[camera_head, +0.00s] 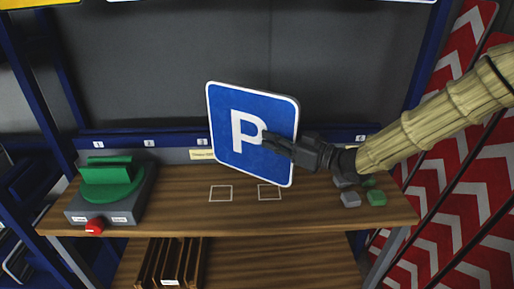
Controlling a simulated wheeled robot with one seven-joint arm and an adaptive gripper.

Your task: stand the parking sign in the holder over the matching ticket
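The parking sign (231,160) is a blue square panel with a white border and a white P. It is upright and slightly tilted, above the wooden shelf and in front of the back wall. My gripper (272,145) reaches in from the right, with a dark finger across the sign's face near its right edge. It appears shut on the sign, its other finger hidden behind. A cream ticket (201,155) shows at the sign's left edge, partly covered; its print is too small to read. A blue rail (175,141) with small white labels runs behind; I cannot tell which part is the holder.
A grey box with a green top (110,183) and red button (95,226) stands left on the shelf (180,210). Small grey and green blocks (376,198) lie right. Two white square outlines mark the middle. Below is a slotted wooden rack (170,262); red-white chevron panels (440,150) stand right.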

